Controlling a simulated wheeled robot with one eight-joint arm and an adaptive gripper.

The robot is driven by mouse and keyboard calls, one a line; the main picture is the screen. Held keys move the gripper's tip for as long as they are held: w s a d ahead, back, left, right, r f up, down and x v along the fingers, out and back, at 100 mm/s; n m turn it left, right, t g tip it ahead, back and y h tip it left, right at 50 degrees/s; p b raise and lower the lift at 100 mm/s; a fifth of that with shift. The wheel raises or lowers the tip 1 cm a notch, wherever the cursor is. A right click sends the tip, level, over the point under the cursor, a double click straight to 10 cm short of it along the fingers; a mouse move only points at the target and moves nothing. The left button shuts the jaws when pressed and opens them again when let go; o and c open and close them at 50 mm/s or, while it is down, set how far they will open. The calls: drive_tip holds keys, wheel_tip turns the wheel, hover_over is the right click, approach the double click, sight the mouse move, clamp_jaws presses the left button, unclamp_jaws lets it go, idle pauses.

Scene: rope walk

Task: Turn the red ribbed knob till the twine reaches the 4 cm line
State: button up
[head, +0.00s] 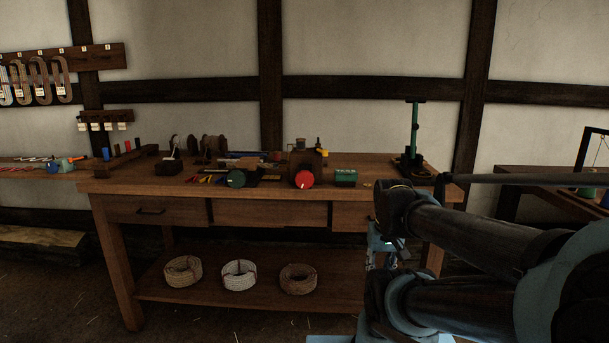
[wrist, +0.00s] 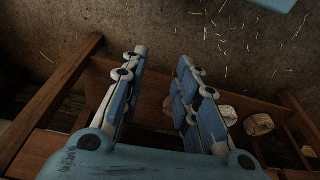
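A red knob (head: 304,179) with a pale pointer mark faces me at the front of the wooden workbench (head: 250,213). A green knob (head: 236,179) sits to its left. The twine and the 4 cm line are too small to make out. My gripper (head: 385,255) hangs in front of the bench's right end, below the tabletop and well to the right of the red knob. In the wrist view my gripper (wrist: 160,75) has its two blue fingers spread apart with nothing between them. The red knob is not in the wrist view.
A green box (head: 345,177) stands right of the red knob. A green upright stand (head: 415,140) is at the bench's right end. Coils of rope (head: 238,275) lie on the lower shelf (head: 210,293). Another table (head: 540,182) stands at the far right.

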drive_tip(key=w+a+r+m, duration=0.2)
drive_tip(key=w+r+m, duration=0.3)
drive_tip(key=r, duration=0.6)
wheel_tip(320, 180, up, 24)
drive_tip(key=m+g, duration=0.2)
drive_tip(key=m, duration=1.2)
hover_over(305, 172)
drive_tip(key=w, duration=0.1)
wheel_tip(305, 172, down, 17)
drive_tip(key=shift+w, duration=0.15)
drive_tip(key=shift+c, duration=0.3)
clamp_jaws()
